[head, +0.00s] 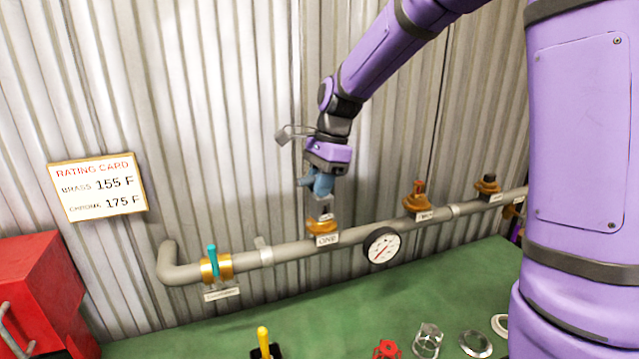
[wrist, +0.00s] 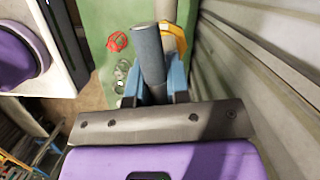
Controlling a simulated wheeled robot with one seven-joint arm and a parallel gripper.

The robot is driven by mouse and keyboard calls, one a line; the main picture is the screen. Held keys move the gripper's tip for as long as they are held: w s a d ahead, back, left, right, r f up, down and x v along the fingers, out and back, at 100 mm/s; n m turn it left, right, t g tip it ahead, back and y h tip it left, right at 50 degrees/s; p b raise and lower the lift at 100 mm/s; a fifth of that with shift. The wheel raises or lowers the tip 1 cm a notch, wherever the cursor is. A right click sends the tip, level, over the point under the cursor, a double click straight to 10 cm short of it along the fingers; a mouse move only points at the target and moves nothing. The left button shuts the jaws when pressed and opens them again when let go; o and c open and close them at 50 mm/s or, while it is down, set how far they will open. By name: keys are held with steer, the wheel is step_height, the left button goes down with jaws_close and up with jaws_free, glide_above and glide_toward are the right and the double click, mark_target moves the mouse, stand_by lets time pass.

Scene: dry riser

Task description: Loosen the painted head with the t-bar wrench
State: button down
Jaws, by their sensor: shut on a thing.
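My gripper (head: 318,184) is above the pipe outlet labelled ONE, its blue fingers shut on the t-bar wrench. In the wrist view the wrench's grey-blue bar (wrist: 150,55) lies between the two fingers. Its grey lower part (head: 319,209) points down over the brass fitting (head: 322,227) at ONE and hides whatever sits inside. I cannot tell how far it is seated. Another brass fitting (head: 418,203) to the right carries a reddish-brown head, and a farther one (head: 487,184) has a dark top. I cannot tell for certain which head is painted.
A grey pipe (head: 290,251) runs along the corrugated wall, with a teal-handled valve (head: 212,263) at left and a gauge (head: 381,245). The green bench (head: 310,300) holds a red handwheel (head: 386,349), clear and metal parts, and a yellow-handled item (head: 263,340). A red box (head: 40,290) stands left.

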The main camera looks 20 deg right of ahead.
steer(key=n, duration=0.3)
steer(key=shift+n+g, duration=0.3)
steer(key=shift+g, duration=0.1)
steer(key=n, duration=0.3)
steer(key=shift+s+d+g+h, duration=0.1)
steer(key=shift+g+h, duration=0.3)
steer(key=shift+m, duration=0.4)
steer(key=shift+r, duration=0.15)
steer(key=shift+r, duration=2.6)
steer(key=shift+r, duration=0.1)
steer(key=shift+r, duration=1.9)
